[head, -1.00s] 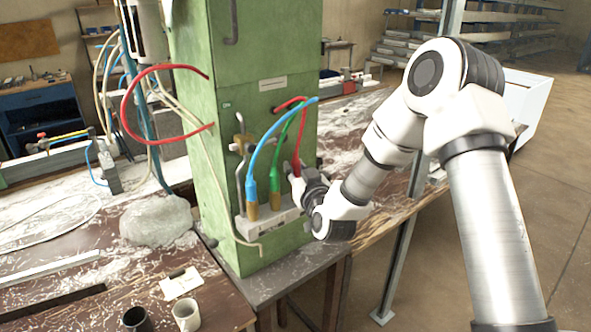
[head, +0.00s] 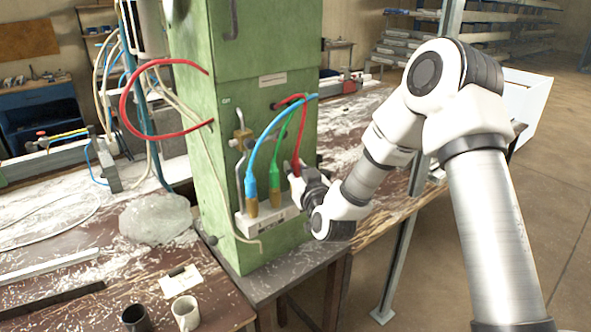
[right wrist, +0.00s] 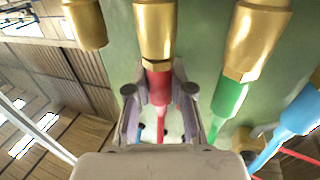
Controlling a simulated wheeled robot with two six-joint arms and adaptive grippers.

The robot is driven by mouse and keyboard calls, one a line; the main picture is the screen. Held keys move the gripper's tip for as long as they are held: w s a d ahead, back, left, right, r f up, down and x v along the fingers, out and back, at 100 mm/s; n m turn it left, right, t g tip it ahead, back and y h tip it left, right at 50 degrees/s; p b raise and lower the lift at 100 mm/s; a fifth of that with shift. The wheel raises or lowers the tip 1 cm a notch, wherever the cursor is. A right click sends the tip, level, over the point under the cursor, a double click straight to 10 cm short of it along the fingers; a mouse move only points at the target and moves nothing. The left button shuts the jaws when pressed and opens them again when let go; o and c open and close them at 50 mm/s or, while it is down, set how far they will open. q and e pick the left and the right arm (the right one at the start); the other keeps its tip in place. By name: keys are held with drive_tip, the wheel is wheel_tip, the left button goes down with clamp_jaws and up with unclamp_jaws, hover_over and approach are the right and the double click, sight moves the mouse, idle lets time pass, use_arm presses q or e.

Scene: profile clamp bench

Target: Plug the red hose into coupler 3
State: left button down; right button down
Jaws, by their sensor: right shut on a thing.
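The red hose (head: 303,125) arcs down from the green column to my right gripper (head: 296,170). In the right wrist view, the right gripper (right wrist: 160,92) is shut around the hose's red end (right wrist: 158,88). That end meets a brass coupler (right wrist: 155,32) and looks in line with it; I cannot tell how deep it sits. Beside it, the green hose (head: 276,170) and the blue hose (head: 250,180) stand in brass couplers on the pale block (head: 262,233). A bare brass coupler (right wrist: 86,24) shows on the other side. My left gripper is not in view.
The green column (head: 237,95) stands directly behind the couplers. A separate red hose loop (head: 124,108) sticks out on its left. A lumpy translucent bag (head: 155,218), a white mug (head: 185,312) and a dark mug (head: 135,318) are on the left bench.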

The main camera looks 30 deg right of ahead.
drive_tip(key=shift+f, duration=0.25)
drive_tip(key=c, duration=0.9)
unclamp_jaws()
drive_tip(key=shift+c, duration=0.2)
drive_tip(key=b+v, duration=0.1)
drive_tip(key=v, duration=0.8)
drive_tip(key=shift+d, duration=0.1)
drive_tip(key=s+a+f+n+g+y, duration=0.1)
drive_tip(key=s+a+f+g, duration=0.15)
drive_tip(key=f, duration=0.65)
drive_tip(key=s+a+f+n+g+y, duration=0.1)
drive_tip(key=s+a+f+n+g, duration=0.15)
drive_tip(key=f, duration=0.65)
drive_tip(key=s+a+f+n+g+y, duration=0.1)
drive_tip(key=s+a+f+g+y, duration=0.15)
drive_tip(key=f, duration=0.65)
drive_tip(key=s+a+f+m+g, duration=0.1)
drive_tip(key=s+f+g, duration=0.4)
drive_tip(key=s, duration=0.5)
drive_tip(key=s+a+f+m+g+b, duration=0.1)
drive_tip(key=s+a+f+g, duration=0.2)
drive_tip(key=s+f+g, duration=0.2)
drive_tip(key=s+f, duration=0.3)
drive_tip(key=s, duration=0.3)
drive_tip(key=shift+s+a+f, duration=0.3)
